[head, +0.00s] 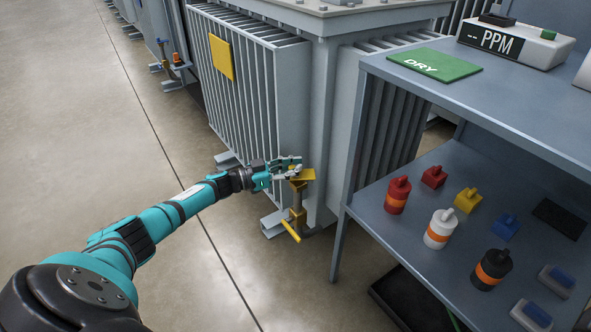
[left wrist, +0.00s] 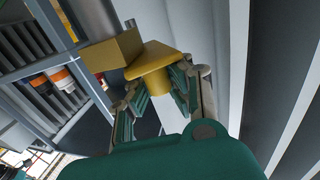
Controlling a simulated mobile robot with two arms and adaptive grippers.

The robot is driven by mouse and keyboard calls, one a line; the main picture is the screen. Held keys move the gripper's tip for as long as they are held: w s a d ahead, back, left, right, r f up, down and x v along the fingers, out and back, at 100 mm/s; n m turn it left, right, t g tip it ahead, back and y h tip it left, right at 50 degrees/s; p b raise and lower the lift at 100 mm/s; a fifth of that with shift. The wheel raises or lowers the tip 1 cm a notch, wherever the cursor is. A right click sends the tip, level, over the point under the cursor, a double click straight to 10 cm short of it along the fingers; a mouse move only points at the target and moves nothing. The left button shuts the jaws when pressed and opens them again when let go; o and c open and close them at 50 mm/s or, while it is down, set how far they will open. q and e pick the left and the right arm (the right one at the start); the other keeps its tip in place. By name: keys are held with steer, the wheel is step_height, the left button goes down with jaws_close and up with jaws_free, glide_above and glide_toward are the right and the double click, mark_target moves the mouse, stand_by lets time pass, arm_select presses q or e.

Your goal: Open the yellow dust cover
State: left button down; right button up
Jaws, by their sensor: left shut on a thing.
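The yellow dust cover (head: 303,175) sits at the top of a yellow valve post (head: 298,200) at the foot of the grey transformer. My left gripper (head: 286,170) is at this cover from the left, its fingers close around it. In the left wrist view the fingers (left wrist: 160,95) are on both sides of a yellow round part under a flat yellow plate (left wrist: 155,58). A yellow block (left wrist: 108,48) shows just left of that plate. I cannot tell whether the cover has tilted. My right gripper is not in view.
A grey shelf stand (head: 450,95) is to the right, with red, white, yellow, blue and black capped pieces on its lower shelf. A green DRY mat (head: 434,65) and a PPM meter (head: 512,42) are on top. The floor at left is clear.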

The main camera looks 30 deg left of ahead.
arm_select(q)
steer(key=shift+a, duration=0.6)
steer(key=c, duration=1.9)
jaws_free()
steer(key=o, duration=0.4)
steer(key=shift+s+a, duration=0.15)
steer(key=shift+a, duration=0.05)
steer(key=shift+o, duration=1.6)
steer(key=shift+d+r, duration=0.1)
steer(key=v, duration=1.2)
steer(key=shift+d, duration=0.1)
steer(key=shift+c, duration=0.2)
